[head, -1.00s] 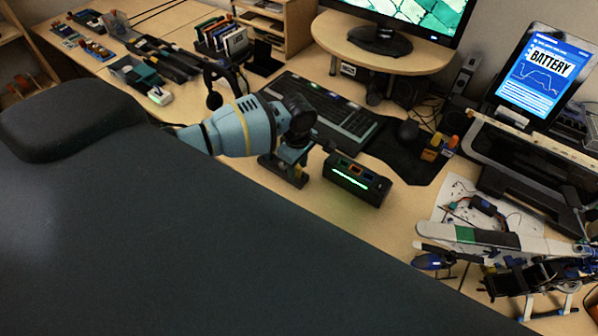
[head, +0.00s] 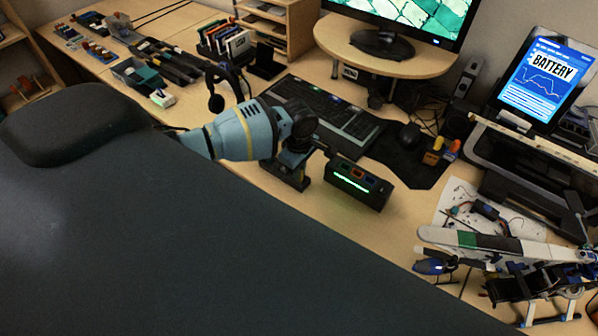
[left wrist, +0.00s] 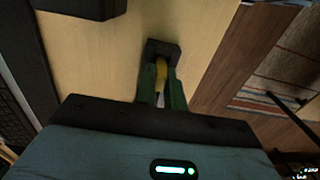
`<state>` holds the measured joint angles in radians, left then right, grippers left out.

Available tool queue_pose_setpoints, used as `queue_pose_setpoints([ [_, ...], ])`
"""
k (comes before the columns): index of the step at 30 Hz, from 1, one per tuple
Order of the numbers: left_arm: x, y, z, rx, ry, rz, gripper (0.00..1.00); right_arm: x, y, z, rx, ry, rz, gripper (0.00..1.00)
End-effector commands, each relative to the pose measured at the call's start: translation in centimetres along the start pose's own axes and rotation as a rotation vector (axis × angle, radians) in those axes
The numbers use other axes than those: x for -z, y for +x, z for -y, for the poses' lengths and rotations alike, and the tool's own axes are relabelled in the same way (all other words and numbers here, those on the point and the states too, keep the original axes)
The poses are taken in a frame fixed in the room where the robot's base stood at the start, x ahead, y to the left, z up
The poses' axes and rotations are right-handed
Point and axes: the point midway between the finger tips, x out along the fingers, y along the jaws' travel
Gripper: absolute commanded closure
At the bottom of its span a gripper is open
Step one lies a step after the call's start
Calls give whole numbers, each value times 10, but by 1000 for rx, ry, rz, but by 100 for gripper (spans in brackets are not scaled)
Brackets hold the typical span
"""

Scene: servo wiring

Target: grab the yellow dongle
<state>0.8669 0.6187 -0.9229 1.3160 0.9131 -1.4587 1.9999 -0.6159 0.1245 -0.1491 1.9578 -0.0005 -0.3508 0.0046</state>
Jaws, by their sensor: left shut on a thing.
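My left gripper (head: 298,178) hangs just left of a black box with a lit green strip (head: 358,186) in the head view. In the left wrist view, its two dark green fingers (left wrist: 162,80) are shut on a small yellow piece, the yellow dongle (left wrist: 161,70). Only part of the dongle shows; a dark frame-like end sits around the fingertips, over the bare desk. In the head view I cannot make out the dongle. My right gripper is not in view.
The keyboard (head: 325,115) lies behind the gripper, with the mouse (head: 409,132) to its right. A model helicopter (head: 490,243) stands at the right. The desk (head: 385,228) is clear in front of the box. Headphones (head: 215,100) stand behind my left arm.

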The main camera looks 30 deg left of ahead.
Motion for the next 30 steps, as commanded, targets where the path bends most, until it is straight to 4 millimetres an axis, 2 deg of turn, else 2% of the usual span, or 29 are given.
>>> queue_pose_setpoints([
  [5, 0, -12, -1, -3, 0, 0, 100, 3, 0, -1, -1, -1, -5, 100],
  [11, -2, -39, 2, -5, 3, 1, 100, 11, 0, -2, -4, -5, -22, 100],
  [24, -53, -42, 82, 1, 5, 2, 100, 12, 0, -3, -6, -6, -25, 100],
  [30, -73, -47, 112, -1, 3, 1, 100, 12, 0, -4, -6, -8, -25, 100],
])
